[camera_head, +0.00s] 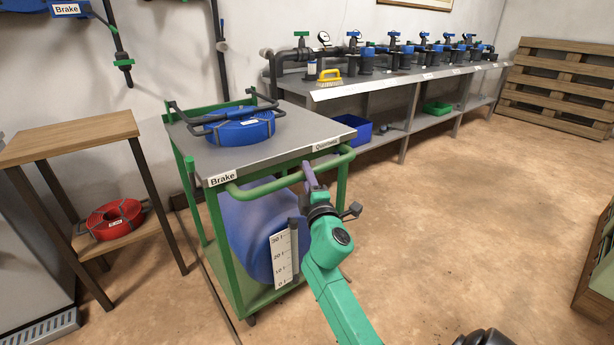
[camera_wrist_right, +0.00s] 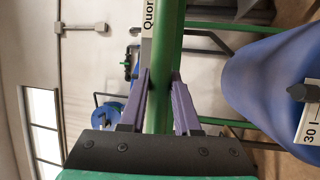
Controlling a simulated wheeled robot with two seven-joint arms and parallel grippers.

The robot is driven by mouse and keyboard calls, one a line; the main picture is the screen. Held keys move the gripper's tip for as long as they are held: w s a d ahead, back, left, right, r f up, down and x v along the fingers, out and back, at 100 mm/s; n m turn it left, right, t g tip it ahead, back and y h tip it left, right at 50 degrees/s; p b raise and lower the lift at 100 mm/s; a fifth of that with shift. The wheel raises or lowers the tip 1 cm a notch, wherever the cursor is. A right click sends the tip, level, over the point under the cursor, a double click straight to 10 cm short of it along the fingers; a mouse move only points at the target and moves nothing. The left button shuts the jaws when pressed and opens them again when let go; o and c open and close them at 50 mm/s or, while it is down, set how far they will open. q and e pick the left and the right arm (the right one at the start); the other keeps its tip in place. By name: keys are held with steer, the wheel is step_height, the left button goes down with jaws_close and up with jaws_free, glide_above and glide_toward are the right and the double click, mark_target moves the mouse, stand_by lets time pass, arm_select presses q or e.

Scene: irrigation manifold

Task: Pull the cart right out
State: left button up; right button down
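The cart (camera_head: 190,160) has a green frame, a grey top, and "Brake" and "Quorntwell" labels on its edge. A blue tank (camera_head: 255,225) with a level scale sits inside it. A blue hose coil (camera_head: 240,128) lies on top. My right gripper (camera_head: 309,177) is at the cart's green front handle (camera_head: 265,186). In the right wrist view the purple fingers (camera_wrist_right: 161,85) lie against both sides of the green handle bar (camera_wrist_right: 166,50), with no clear gap.
A wooden stand (camera_head: 70,138) with a red hose coil (camera_head: 112,218) on its lower shelf is left of the cart. A long grey bench (camera_head: 380,82) with valves stands behind, right. Pallets (camera_head: 560,85) lean at the far wall. The floor (camera_head: 460,210) to the right is clear.

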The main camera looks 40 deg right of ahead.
steer(key=shift+f, duration=0.2)
steer(key=c, duration=1)
jaws_free()
steer(key=shift+c, duration=0.2)
steer(key=o, duration=0.4)
steer(key=shift+s, duration=0.2)
steer(key=shift+r, duration=0.15)
steer(key=shift+s, duration=0.1)
arm_select(q)
steer(key=d+f+t+b, duration=0.1)
steer(key=b, duration=0.1)
steer(key=d+f+n+t+h+b, duration=0.1)
steer(key=d+f+t+b, duration=0.1)
steer(key=shift+s+d+f+h, duration=0.15)
steer(key=shift+d+h, duration=0.1)
steer(key=shift+h, duration=0.05)
arm_select(e)
steer(key=v, duration=1.4)
steer(key=shift+s, duration=0.15)
